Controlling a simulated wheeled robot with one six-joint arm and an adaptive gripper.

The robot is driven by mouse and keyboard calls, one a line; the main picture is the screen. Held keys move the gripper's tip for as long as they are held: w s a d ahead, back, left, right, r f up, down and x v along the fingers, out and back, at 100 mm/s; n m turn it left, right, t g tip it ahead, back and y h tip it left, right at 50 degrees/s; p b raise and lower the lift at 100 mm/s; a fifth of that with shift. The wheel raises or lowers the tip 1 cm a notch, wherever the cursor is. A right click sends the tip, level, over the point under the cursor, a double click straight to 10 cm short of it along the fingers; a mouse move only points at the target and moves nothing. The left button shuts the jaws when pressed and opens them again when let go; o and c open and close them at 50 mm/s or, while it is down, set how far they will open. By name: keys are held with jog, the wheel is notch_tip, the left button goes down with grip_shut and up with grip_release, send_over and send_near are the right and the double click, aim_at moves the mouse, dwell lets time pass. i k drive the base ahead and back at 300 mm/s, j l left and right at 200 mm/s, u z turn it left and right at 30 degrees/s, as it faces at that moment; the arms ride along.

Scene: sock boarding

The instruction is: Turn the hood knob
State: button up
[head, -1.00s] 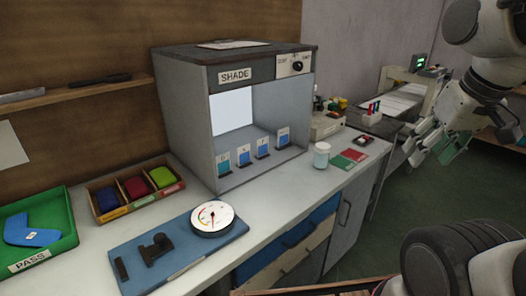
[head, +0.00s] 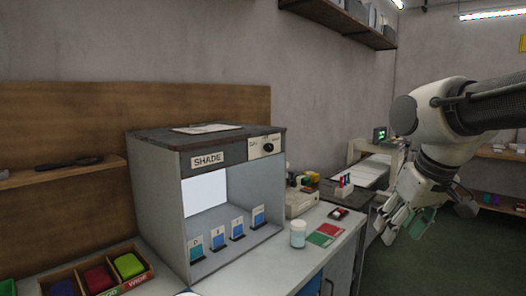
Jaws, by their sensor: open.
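The hood (head: 157,186) is a grey box labelled SHADE with a dark top, standing on the bench at left centre. Its black knob (head: 268,147) sits on a cream plate at the upper right of the front. The knob's exact angle is too small to read. My gripper (head: 388,226) hangs at the right, pointing down and left, with its fingers apart and empty. It is well to the right of the knob and does not touch the hood.
Several blue cards (head: 237,229) stand inside the hood. A white jar (head: 298,234) and red and green swatches (head: 324,235) lie on the bench to its right. A pen rack (head: 343,188) stands behind them. A wall shelf (head: 340,18) hangs above.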

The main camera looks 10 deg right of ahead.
aim_at(268, 147)
jog(key=l, duration=0.7)
jog(key=i+l, duration=0.15)
jog(key=l, duration=0.55)
jog(key=u, duration=0.05)
